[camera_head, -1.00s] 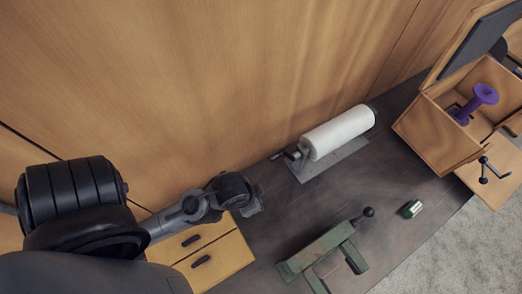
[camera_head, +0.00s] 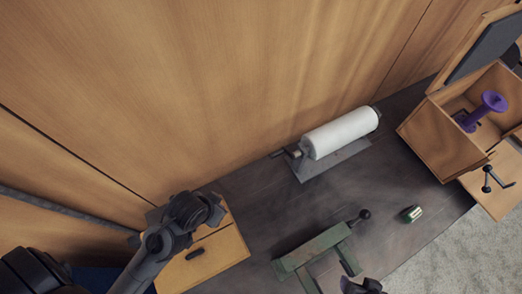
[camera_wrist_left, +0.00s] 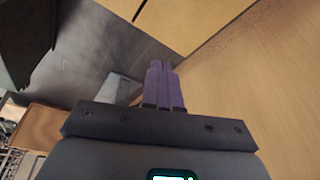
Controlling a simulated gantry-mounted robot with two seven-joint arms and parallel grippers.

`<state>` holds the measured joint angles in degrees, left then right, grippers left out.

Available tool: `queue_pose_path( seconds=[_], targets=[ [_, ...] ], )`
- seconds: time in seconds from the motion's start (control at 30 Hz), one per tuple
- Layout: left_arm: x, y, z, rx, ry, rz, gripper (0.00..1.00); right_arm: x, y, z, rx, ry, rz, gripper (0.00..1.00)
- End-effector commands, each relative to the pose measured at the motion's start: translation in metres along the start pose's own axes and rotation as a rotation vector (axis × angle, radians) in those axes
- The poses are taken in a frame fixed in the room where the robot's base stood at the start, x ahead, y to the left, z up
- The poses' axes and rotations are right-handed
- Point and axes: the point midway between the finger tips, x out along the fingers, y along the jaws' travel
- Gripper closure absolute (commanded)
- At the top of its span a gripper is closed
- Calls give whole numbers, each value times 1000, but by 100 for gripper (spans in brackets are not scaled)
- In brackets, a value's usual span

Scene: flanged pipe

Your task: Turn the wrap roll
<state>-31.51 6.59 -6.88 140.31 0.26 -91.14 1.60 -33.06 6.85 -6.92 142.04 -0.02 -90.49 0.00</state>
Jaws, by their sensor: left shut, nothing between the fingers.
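The wrap roll (camera_head: 341,132) is a white cylinder on a grey metal base (camera_head: 334,160) with a small crank (camera_head: 291,153) at its left end, near the wooden wall.
A green vise (camera_head: 312,250) stands at the table's front. An open wooden box (camera_head: 436,140) with a purple spool (camera_head: 490,102) is at the right. The drawer unit (camera_head: 222,262) is at left. Dark tabletop before the roll is clear.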

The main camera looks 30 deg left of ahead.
Motion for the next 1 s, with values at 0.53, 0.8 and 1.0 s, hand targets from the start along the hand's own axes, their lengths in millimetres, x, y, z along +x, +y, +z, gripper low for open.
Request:
queue_pose_path(
  seconds=[0.53,0.8,1.0],
  targets=[
    [57,-13,-101,-434,-111,-25,100,-8,1,0,-2,-5,2,33],
    [62,-12,-210,-823,-227,-59,100,-15,0,-3,2,-3,-1,33],
    [45,-6,-267,-1019,-292,-93,100,-18,0,-5,4,-2,-2,33]
  ],
)
